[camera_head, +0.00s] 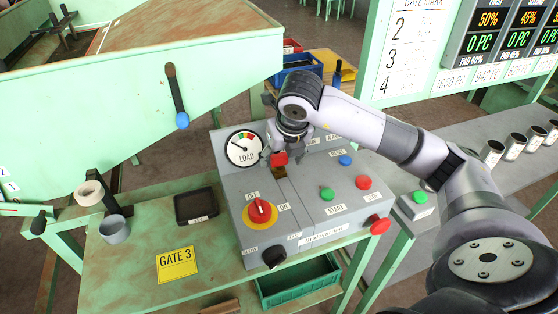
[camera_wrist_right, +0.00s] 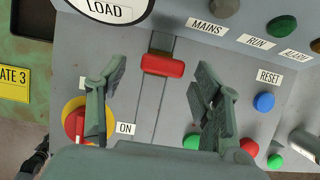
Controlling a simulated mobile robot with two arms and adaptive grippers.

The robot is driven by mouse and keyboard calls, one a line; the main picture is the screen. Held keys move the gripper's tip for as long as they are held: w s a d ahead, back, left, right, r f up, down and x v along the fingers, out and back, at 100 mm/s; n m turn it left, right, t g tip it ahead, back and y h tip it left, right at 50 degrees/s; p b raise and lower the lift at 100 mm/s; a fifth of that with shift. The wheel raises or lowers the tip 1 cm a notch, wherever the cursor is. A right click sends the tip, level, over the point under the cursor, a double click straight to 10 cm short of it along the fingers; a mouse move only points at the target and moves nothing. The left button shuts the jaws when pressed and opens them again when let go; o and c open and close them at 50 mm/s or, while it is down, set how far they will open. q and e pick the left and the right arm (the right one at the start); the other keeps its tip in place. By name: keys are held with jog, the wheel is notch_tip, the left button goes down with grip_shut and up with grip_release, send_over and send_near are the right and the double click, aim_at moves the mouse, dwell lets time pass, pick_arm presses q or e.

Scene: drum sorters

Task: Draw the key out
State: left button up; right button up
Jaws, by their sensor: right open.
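The key shows as a red head (camera_head: 279,158) above a brass-coloured lock (camera_head: 281,172) on the grey control panel (camera_head: 232,190). In the right wrist view the red key head (camera_wrist_right: 162,64) lies at the gap between the fingertips, near a groove in the panel. My right gripper (camera_wrist_right: 161,76) is open, one finger on each side of the key head, with clear space between. In the head view the right gripper (camera_head: 291,147) is over the panel at the key and partly hides it. My left gripper is not in view.
The panel carries a LOAD gauge (camera_head: 244,148), a red rotary switch (camera_head: 260,210), and green START (camera_head: 327,194) and red (camera_head: 363,182) buttons. A red mushroom button (camera_head: 379,225) juts from the front right. A small black tray (camera_head: 196,206) lies on the green table left of the panel.

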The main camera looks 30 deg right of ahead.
aim_at(279, 169)
jog(key=p+x, duration=0.1)
jog(key=x, duration=0.1)
jog(key=shift+w+f, duration=0.15)
jog(key=shift+w, duration=0.1)
jog(key=shift+w+d+f, duration=0.15)
jog(key=shift+f, duration=0.35)
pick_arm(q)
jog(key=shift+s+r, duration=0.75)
pick_arm(e)
jog(key=shift+c, duration=0.6)
jog(key=c, duration=1.2)
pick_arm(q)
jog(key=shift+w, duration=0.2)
